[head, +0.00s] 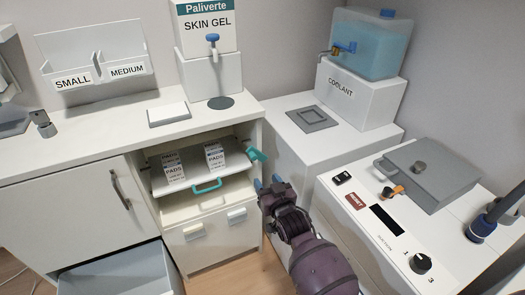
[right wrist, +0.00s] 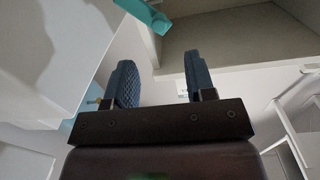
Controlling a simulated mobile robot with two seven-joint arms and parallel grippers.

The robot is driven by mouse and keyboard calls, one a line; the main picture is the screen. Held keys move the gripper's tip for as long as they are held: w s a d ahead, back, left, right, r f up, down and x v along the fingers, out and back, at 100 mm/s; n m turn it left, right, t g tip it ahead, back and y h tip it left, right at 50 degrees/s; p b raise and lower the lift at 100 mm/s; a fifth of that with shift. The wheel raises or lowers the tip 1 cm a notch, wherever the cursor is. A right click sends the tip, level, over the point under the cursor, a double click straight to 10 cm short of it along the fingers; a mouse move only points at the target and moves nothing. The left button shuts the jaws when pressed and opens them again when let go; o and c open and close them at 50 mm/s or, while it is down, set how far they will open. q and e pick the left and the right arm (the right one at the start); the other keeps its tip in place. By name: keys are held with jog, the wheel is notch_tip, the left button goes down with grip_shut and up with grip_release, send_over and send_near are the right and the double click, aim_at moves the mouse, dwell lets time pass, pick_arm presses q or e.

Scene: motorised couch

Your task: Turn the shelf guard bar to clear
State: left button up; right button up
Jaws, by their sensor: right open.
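A teal lever-like piece (head: 256,154), which looks like part of the shelf guard bar, sticks out at the right front edge of the open cabinet bay. It also shows at the top of the right wrist view (right wrist: 146,14). I cannot make out the rest of a bar. A pull-out shelf (head: 232,164) with a teal handle (head: 207,187) holds white boxes of pads (head: 173,168). My right gripper (head: 267,182) is open and empty, just below and right of the teal piece, apart from it. Its two blue fingers stand spread in the right wrist view (right wrist: 158,70). My left gripper is out of view.
A white side cabinet (head: 297,146) with a coolant tank (head: 371,42) stands right of the shelf. A control panel (head: 385,220) is at the right front. An open drawer (head: 118,271) juts out at lower left. The skin gel dispenser (head: 208,28) stands above on the counter.

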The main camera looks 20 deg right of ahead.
aim_at(254, 159)
jog(key=w+b, duration=0.2)
jog(key=w, duration=0.8)
jog(key=shift+d, duration=0.2)
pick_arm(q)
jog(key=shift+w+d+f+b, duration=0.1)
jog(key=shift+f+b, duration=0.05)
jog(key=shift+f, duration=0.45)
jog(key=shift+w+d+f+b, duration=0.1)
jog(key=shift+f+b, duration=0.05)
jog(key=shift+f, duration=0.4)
pick_arm(e)
jog(key=shift+w+r, duration=0.2)
jog(key=shift+w, duration=0.35)
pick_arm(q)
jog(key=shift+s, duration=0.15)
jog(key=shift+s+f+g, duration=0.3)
pick_arm(e)
grip_shut()
